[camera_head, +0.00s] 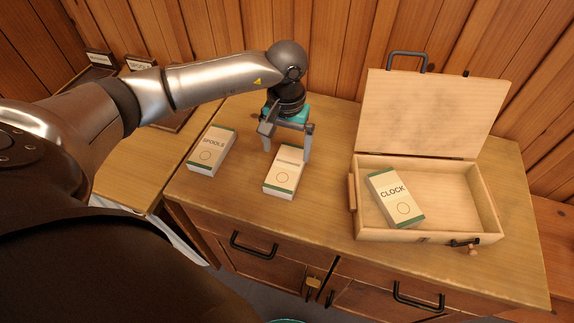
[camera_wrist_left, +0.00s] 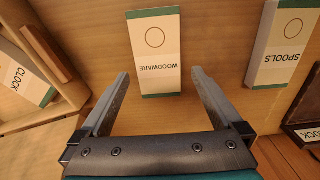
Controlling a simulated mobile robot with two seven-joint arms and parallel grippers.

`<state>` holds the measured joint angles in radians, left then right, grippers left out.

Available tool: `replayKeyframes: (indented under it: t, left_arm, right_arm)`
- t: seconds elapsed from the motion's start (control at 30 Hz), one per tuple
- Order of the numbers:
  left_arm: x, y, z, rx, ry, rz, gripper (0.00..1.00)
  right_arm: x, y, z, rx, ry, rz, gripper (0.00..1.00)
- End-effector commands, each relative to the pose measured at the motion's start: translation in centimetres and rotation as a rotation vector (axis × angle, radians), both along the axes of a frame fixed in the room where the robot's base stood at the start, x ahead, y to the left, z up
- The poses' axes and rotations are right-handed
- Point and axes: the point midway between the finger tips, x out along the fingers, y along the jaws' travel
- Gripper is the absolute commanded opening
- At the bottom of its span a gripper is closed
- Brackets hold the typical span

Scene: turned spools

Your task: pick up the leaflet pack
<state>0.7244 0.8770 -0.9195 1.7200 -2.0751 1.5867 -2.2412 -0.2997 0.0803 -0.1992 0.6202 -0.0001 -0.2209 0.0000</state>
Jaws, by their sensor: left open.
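Three white leaflet packs with green ends are in the head view. The pack marked WOODWARE (camera_head: 283,178) lies flat on the cabinet top; its label reads clearly in the left wrist view (camera_wrist_left: 154,48). The SPOOLS pack (camera_head: 211,151) lies to its left, and also shows at the right of the left wrist view (camera_wrist_left: 281,42). The CLOCK pack (camera_head: 394,197) leans inside the open wooden case. My left gripper (camera_head: 287,153) is open and empty, pointing down above the far end of the WOODWARE pack, its fingers apart on either side. My right gripper is not in view.
The wooden case (camera_head: 478,203) stands open at the right with its lid up against the back. The cabinet top (camera_head: 322,212) is clear between the packs and the case. Dark labelled trays (camera_head: 175,121) stand on a lower surface at the left. A plank wall is behind.

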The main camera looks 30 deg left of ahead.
Motion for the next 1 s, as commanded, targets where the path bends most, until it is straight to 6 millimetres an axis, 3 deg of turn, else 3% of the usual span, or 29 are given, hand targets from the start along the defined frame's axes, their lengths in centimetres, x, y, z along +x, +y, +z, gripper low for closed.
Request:
replayKeyframes:
  t: [0.33, 0.63, 1.0]
  left_arm:
    - [-0.6, -0.5, -4.6, -0.002, 0.003, 0.001, 1.00]
    - [-0.5, -0.4, -5.1, -0.001, 0.001, 0.001, 1.00]
    - [-0.5, -0.4, -5.1, -0.001, 0.001, 0.001, 0.59]
  right_arm:
    - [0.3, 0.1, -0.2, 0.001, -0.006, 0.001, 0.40]
    - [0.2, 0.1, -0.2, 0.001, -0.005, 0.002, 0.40]
    - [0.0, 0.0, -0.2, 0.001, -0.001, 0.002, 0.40]
